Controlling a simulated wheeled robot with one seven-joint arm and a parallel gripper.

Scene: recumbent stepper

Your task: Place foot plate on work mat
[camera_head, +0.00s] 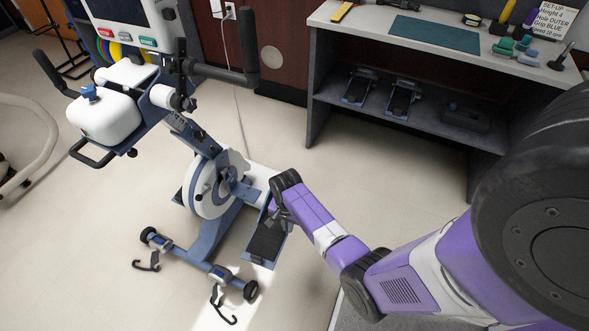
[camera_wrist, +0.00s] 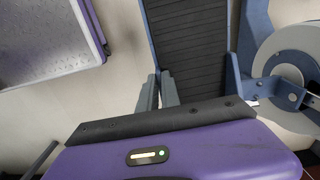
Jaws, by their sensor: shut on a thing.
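The foot plate (camera_head: 266,243), a black ribbed tread in a blue-grey frame, is at the right side of the stepper's flywheel. It fills the top middle of the wrist view (camera_wrist: 190,45). My gripper (camera_head: 276,212) is shut on the near left edge of its frame, and the fingers (camera_wrist: 160,92) show there in the wrist view. I cannot tell whether the plate is still joined to the stepper's pedal arm. The work mat (camera_head: 434,33) is a flat, dark green rectangle on the bench top, far from my gripper, with its surface bare.
The stepper (camera_head: 212,190) stands left of my arm, its base and loose straps on the floor. The bench (camera_head: 370,20) holds tools and a setup card (camera_head: 550,20). Two strapped foot plates (camera_head: 403,99) and a dark box (camera_head: 465,116) sit on its shelf. Floor before the bench is clear.

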